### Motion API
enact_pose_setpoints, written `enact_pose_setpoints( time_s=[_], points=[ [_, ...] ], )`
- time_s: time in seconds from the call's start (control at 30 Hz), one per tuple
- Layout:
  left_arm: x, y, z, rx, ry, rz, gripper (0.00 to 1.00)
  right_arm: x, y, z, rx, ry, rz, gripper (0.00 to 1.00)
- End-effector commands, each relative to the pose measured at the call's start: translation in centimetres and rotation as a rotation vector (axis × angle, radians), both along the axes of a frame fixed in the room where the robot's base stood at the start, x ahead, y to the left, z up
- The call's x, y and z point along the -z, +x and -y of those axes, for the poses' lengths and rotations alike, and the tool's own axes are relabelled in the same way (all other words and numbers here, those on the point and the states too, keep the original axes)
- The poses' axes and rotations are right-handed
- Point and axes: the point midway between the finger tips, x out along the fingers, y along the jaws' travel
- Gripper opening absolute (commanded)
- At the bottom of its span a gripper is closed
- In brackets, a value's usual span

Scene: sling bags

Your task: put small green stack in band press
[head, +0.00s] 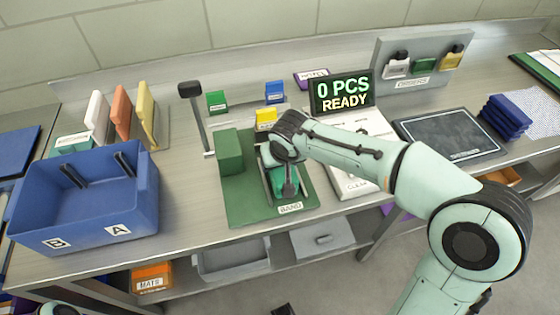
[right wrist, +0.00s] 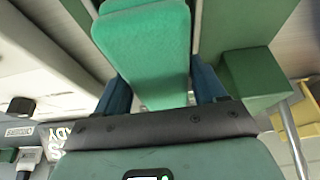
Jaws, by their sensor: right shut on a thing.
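My right gripper (head: 287,186) is over the band press (head: 240,204), a green base with a green block at its left and a BAND label at its front. The gripper is shut on the small green stack (head: 277,181), which is partly hidden by the gripper and sits between the press's rails. In the right wrist view the small green stack (right wrist: 145,45) lies between the blue fingers of my right gripper (right wrist: 162,88). Whether the stack touches the press base cannot be told. My left gripper is not in view.
A blue bin (head: 85,200) marked A and B stands at the left. A display (head: 342,92) reads "0 PCS READY" behind the press. A dark mat (head: 450,134) and a blue stack (head: 505,117) lie at the right. Small green, blue and yellow items stand behind the press.

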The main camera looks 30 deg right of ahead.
Motion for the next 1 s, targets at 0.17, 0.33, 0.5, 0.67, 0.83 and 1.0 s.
enact_pose_setpoints(
  time_s=[0.17,0.33,0.5,0.67,0.83,1.0],
  points=[
    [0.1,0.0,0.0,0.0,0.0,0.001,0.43,0.0,0.0,0.0,0.0,0.0,0.001,0.22],
    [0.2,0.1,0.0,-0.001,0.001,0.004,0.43,0.2,0.0,0.0,0.0,0.0,0.0,0.96],
    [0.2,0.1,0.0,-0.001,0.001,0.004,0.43,0.2,0.0,0.0,0.0,0.0,0.0,0.96],
    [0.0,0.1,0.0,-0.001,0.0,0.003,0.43,0.0,0.0,0.0,0.0,0.0,0.0,0.96],
    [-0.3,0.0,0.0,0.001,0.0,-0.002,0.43,-1.9,-0.6,-0.2,-0.001,0.001,0.004,0.96],
    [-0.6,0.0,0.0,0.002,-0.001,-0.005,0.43,-5.4,-2.1,-0.6,0.0,0.002,0.006,0.96]
  ],
)
